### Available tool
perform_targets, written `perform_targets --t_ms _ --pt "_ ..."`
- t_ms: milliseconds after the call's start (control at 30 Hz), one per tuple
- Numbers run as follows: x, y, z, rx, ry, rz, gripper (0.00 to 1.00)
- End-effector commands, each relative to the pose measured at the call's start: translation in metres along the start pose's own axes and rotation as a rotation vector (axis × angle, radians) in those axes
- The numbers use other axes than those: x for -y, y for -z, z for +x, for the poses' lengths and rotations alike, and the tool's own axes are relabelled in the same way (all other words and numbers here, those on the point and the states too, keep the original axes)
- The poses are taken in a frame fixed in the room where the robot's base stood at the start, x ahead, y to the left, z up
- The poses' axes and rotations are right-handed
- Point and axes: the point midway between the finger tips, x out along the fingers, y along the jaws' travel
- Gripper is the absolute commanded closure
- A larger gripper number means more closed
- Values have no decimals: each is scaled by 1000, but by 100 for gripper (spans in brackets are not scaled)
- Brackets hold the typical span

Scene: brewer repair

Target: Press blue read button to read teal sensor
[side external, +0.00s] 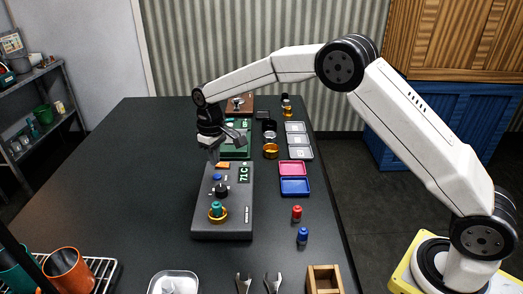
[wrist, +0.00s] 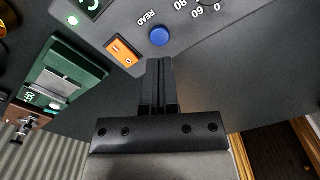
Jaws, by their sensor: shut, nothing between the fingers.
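The grey brewer panel (side external: 235,220) stands on the table. Its blue read button (side external: 217,177) sits near the far end, and its display (side external: 243,173) reads about 71C. The teal sensor (side external: 215,208) stands upright in a gold ring near the panel's front end. My gripper (side external: 213,160) is shut and empty above the far end of the panel, near the orange switch. In the wrist view the blue button (wrist: 159,36), labelled READ, lies just beyond my shut fingertips (wrist: 160,62). A gap shows between them in that picture. The teal sensor is out of the wrist view.
A black knob (side external: 221,190) stands between button and sensor. The orange switch (wrist: 124,51) is beside the button. A green device (side external: 236,153) stands behind the panel. Pink and blue trays (side external: 295,186) lie to the right. The table left of the panel is clear.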

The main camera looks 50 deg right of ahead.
Motion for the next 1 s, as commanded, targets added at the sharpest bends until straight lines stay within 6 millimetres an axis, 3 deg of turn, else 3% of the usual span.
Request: perform_targets --t_ms 800,1000 --pt "0 0 -53 -2 0 0 100" --pt "0 0 -59 0 0 0 100"
